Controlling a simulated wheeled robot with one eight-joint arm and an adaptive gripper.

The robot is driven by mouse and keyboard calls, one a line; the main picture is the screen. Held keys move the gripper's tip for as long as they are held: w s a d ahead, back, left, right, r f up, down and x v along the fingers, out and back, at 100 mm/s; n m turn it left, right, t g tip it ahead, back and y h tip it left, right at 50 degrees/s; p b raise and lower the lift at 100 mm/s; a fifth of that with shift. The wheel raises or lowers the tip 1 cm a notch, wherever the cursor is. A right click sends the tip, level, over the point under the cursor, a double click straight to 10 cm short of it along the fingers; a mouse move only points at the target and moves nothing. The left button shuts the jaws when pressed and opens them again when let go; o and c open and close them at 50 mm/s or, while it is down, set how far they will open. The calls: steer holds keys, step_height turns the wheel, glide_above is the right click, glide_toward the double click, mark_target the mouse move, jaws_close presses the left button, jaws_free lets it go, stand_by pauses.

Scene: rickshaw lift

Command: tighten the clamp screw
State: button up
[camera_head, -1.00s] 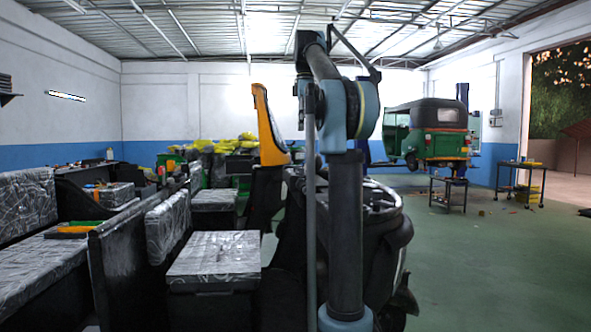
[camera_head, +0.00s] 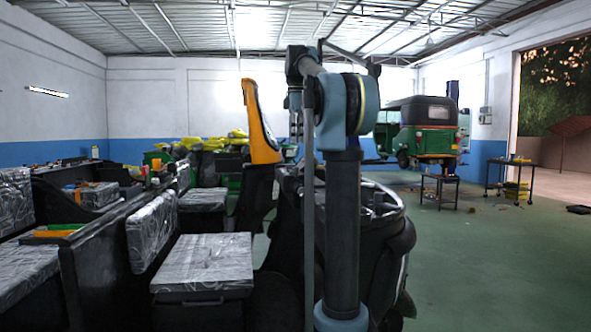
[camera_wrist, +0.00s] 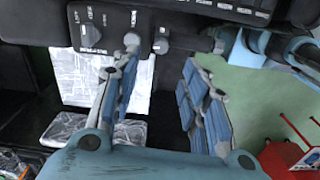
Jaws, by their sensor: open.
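My gripper (camera_wrist: 163,62) is open and empty in the wrist view, its two blue-padded fingers spread apart. Beyond the fingertips is a dark panel (camera_wrist: 90,12) with white markings along the top. A small grey knob-like piece (camera_wrist: 160,44) sits below the panel, between the fingertips in the picture; I cannot tell whether it is the clamp screw. No contact with it shows. In the head view my arm hides part of the dark vehicle body (camera_head: 385,245), and my gripper does not show clearly.
Wrapped seats (camera_head: 205,264) and black partitions stand on the left in the head view. A yellow-orange panel (camera_head: 260,125) rises near the middle. A green rickshaw (camera_head: 425,135) stands raised at the back right, near a small table (camera_head: 510,177). Green floor (camera_head: 480,265) is open on the right.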

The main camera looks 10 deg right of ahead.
mark_target(296, 172)
step_height(296, 172, down, 11)
steer(key=shift+f, duration=0.1)
stand_by(0.4)
jaws_close()
